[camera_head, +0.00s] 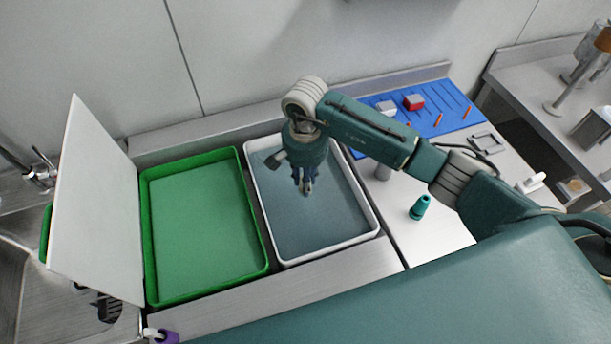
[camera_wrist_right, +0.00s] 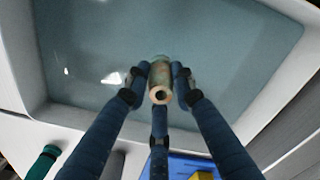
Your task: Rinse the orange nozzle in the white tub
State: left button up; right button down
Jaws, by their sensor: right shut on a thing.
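The white tub (camera_head: 377,232) stands in the middle of the counter and holds bluish-grey water; its wall also shows in the right wrist view (camera_wrist_right: 22,60). My right gripper (camera_head: 306,187) is over the tub, pointing down. In the right wrist view its three dark fingers (camera_wrist_right: 160,85) are closed around a small nozzle (camera_wrist_right: 160,94). The nozzle looks pale tan-orange there, with a round hole facing the camera. Whether its far end touches the water I cannot tell. My left gripper is out of view.
A green tub (camera_head: 151,250) with liquid stands left of the white one, beside an upright white board (camera_head: 95,200). A teal nozzle (camera_head: 420,207) stands on the counter to the right. A blue mat (camera_head: 440,122) at the back right holds a red block (camera_head: 413,102) and orange sticks.

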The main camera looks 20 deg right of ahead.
jog(key=shift+f+b, duration=1.05)
jog(key=shift+f, duration=1.2)
notch_tip(320, 180, up, 14)
jog(key=p, duration=0.6)
jog(key=shift+f, duration=0.25)
jog(key=shift+p, duration=0.3)
dwell(0.9)
